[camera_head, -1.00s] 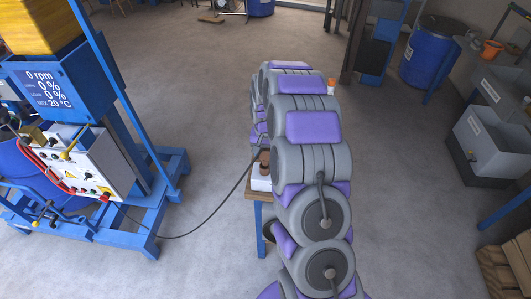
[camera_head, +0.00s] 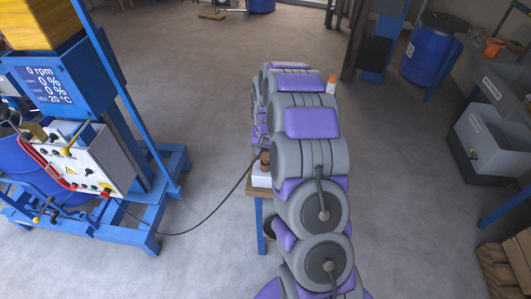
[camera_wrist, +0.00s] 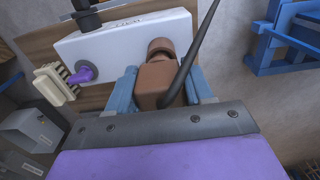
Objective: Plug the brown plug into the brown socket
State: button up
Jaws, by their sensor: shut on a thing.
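My gripper (camera_wrist: 162,76) is shut on the brown plug (camera_wrist: 156,84), with a blue finger on each side of it. A dark cable runs from the plug up past the right finger. The brown socket (camera_wrist: 160,46) is a round brown piece on the white box (camera_wrist: 110,45), straight in front of the plug. Plug and socket overlap in the wrist view, so I cannot tell whether they touch or how deep the plug sits. In the head view, my arm hides the gripper and plug. The white box (camera_head: 260,179) shows left of my arm, with a brown round piece above it.
The box stands on a wooden-topped table (camera_head: 257,192) with blue legs. A purple connector (camera_wrist: 82,76) and a black plug (camera_wrist: 86,18) are on the box. The blue mixer frame (camera_head: 125,236) stands left, with the cable (camera_head: 210,217) hanging from its panel.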

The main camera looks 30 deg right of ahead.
jog(key=shift+f, duration=0.65)
jog(key=o, duration=1.2)
jog(key=shift+d, duration=0.15)
notch_tip(320, 180, up, 17)
jog(key=shift+p, duration=0.45)
jog(key=shift+r, duration=0.1)
